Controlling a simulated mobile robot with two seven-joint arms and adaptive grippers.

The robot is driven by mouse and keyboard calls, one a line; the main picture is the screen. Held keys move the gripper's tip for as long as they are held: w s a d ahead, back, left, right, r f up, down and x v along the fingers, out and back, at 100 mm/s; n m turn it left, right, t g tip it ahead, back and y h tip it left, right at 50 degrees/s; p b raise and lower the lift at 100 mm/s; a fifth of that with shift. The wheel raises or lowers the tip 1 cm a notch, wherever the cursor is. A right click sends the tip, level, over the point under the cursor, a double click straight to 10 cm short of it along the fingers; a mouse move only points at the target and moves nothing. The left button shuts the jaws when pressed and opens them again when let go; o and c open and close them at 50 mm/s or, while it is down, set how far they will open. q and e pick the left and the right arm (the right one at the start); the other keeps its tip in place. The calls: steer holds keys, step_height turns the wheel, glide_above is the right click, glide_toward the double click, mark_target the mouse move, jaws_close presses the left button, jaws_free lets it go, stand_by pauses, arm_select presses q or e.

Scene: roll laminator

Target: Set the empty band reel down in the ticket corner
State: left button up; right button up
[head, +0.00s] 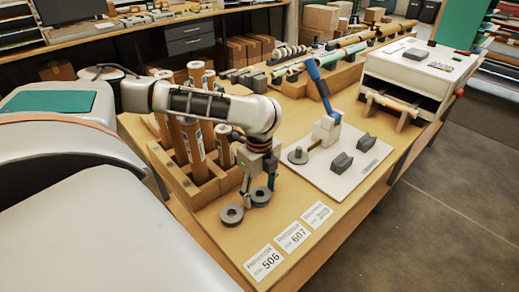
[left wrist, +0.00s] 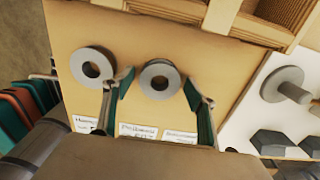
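Two grey flat rings with centre holes, which look like the band reels, lie near the table's front edge, the left one (head: 231,222) and the right one (head: 260,203). They also show in the left wrist view, the left reel (left wrist: 105,59) and the right reel (left wrist: 160,67). I cannot tell which is the empty one. My left gripper (head: 258,186) points down over the right reel. In the left wrist view its fingers (left wrist: 158,86) stand apart, one on each side of that reel, with small gaps. Three white printed tickets (head: 292,237) lie at the front corner. My right gripper is out of view.
A wooden rack (head: 205,190) with upright brown tubes stands behind the reels. A white board (head: 340,185) to the right carries a blue-handled lever tool (head: 322,90), a grey spool and dark blocks. A white-topped machine (head: 420,70) stands at the back right.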

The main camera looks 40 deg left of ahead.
arm_select(q)
steer(key=shift+r, duration=0.15)
step_height(320, 180, up, 12)
stand_by(0.7)
stand_by(0.5)
